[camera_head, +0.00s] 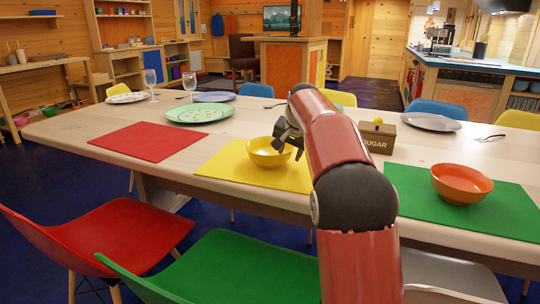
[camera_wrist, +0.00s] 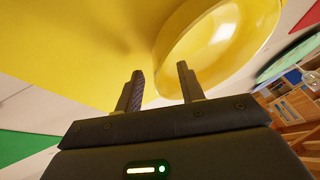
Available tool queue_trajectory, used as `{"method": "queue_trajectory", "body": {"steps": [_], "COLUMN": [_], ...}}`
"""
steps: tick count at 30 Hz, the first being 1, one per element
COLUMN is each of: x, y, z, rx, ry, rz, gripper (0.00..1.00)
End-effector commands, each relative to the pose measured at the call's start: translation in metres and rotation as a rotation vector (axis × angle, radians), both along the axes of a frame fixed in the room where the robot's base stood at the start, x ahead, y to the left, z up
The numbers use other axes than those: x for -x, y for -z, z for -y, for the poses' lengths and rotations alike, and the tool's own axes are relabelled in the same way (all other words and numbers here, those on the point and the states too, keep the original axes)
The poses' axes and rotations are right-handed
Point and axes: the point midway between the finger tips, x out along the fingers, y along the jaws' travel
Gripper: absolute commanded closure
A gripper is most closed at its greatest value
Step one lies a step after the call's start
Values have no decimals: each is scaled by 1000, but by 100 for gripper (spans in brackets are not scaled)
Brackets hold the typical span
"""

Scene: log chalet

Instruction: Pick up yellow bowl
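The yellow bowl (camera_head: 265,155) stands upright on the yellow placemat (camera_head: 230,171) in the head view. My gripper (camera_head: 284,133) is at the bowl's right side, close to its rim, and partly hidden by my arm. In the wrist view the bowl (camera_wrist: 215,40) fills the upper right, with the yellow placemat (camera_wrist: 85,40) to its left. The two fingers of my gripper (camera_wrist: 160,78) are apart, with the bowl's edge just beyond the gap and the right finger overlapping it in the picture. I cannot tell whether a finger touches the bowl.
The sugar box (camera_head: 377,138) stands right of my gripper. An orange bowl (camera_head: 461,183) sits on a green placemat (camera_head: 410,190) at right. A red placemat (camera_head: 150,141) lies bare at left. A green plate (camera_head: 201,114) and glasses (camera_head: 150,80) stand farther back.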

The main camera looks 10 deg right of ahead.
Motion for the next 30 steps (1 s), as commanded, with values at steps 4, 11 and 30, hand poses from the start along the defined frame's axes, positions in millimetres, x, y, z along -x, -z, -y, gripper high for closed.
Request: {"method": "queue_trajectory", "body": {"steps": [4, 11, 30], "x": [-10, -12, -12], "y": [17, 19, 18], "z": [0, 0, 0], "rx": [-1, -1, 0], "ry": [-1, 0, 0], "rz": [-2, 1, 4], "gripper": [61, 61, 100]}}
